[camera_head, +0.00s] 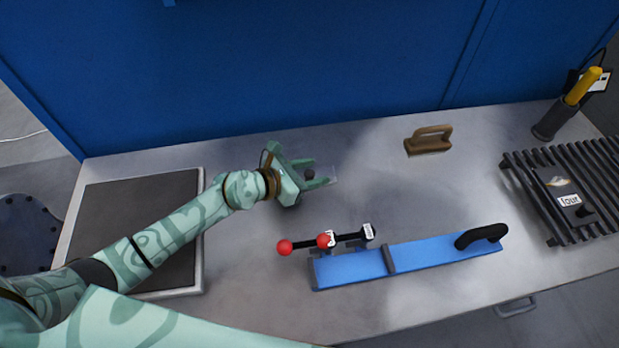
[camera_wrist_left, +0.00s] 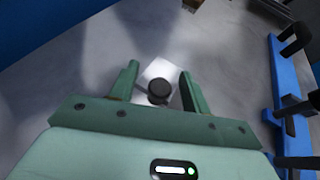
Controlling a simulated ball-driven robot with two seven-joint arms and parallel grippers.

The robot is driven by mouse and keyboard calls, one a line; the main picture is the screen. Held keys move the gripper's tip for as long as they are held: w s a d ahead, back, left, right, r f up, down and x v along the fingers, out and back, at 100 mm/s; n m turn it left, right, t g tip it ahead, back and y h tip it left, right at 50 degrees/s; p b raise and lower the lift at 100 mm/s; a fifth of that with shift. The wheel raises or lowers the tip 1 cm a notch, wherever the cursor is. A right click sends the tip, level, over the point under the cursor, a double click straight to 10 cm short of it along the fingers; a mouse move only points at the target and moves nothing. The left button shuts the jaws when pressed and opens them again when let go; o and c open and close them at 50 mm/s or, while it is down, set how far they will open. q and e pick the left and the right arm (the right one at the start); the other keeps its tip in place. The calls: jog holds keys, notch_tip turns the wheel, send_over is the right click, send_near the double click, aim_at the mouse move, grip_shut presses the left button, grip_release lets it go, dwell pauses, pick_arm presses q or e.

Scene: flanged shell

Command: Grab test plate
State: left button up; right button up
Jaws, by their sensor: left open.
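The test plate (camera_head: 329,174) looks like a small, clear, pale plate on the metal bench, with a dark round knob. In the left wrist view the plate (camera_wrist_left: 157,69) lies between my fingers, and its black knob (camera_wrist_left: 159,92) stands nearer the palm. My left gripper (camera_head: 321,171) is open, with one finger on each side of the knob. In the left wrist view a gap shows between the knob and each finger of the gripper (camera_wrist_left: 159,70). The head view does not show clearly whether the fingers touch the plate. My right gripper is out of view.
A blue fixture (camera_head: 430,251) with red-ball levers (camera_head: 325,240) and a black handle lies front right of the gripper. A brown handled block (camera_head: 428,147) stands behind right. A black slatted rack (camera_head: 590,175) is far right, a dark framed panel (camera_head: 130,225) left. A blue wall (camera_head: 250,70) closes the back.

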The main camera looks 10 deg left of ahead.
pick_arm(q)
grip_shut()
jog(key=shift+r, duration=0.15)
